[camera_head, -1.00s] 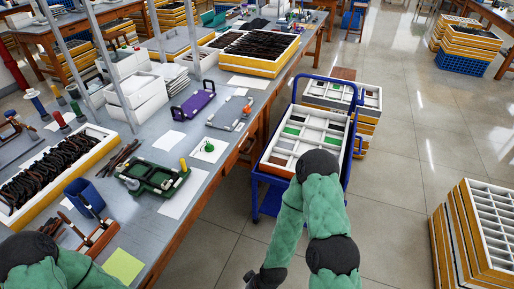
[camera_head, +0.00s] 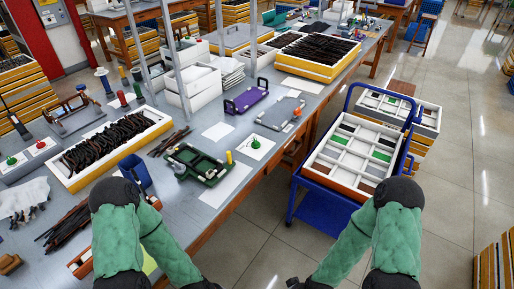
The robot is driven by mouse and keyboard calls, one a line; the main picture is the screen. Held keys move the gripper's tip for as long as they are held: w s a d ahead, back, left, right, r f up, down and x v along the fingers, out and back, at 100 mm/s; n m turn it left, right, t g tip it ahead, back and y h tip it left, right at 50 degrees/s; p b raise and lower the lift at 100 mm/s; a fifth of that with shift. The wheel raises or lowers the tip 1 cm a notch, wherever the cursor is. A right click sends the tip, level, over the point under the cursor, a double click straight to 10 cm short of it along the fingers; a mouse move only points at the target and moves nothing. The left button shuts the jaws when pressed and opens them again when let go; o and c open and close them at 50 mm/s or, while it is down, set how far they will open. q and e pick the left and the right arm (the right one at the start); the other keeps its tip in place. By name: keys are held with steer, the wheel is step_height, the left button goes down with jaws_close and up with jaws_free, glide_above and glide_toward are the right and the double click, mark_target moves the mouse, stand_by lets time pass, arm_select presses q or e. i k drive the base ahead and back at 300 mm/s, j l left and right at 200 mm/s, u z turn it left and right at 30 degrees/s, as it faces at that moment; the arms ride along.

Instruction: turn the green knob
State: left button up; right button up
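Two small green round knob-like pieces are in view. One green knob (camera_head: 11,160) sits on a pale panel at the far left of the bench, beside a red one (camera_head: 40,144). Another green piece (camera_head: 256,143) stands on a white sheet near the bench's right edge. My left gripper (camera_head: 205,284) shows only as a dark part at the bottom edge, in front of the bench and well away from both. My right gripper (camera_head: 295,283) is also cut off at the bottom edge, left of my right forearm. The fingers of neither can be made out.
The grey bench (camera_head: 200,208) carries a tray of dark eyeglass frames (camera_head: 164,120), a green fixture (camera_head: 200,165), a purple fixture (camera_head: 246,100) and a blue cup (camera_head: 135,172). A blue cart (camera_head: 325,212) with a sectioned tray stands right of the bench. Floor between them is clear.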

mark_target(255, 145)
steer(key=i+l, duration=0.15)
steer(key=l, duration=0.25)
steer(key=i+l+u, duration=0.15)
steer(key=l, duration=0.25)
steer(key=i+l, duration=0.1)
steer(key=l, duration=0.3)
steer(key=i+l+u, duration=0.1)
steer(key=l, duration=0.35)
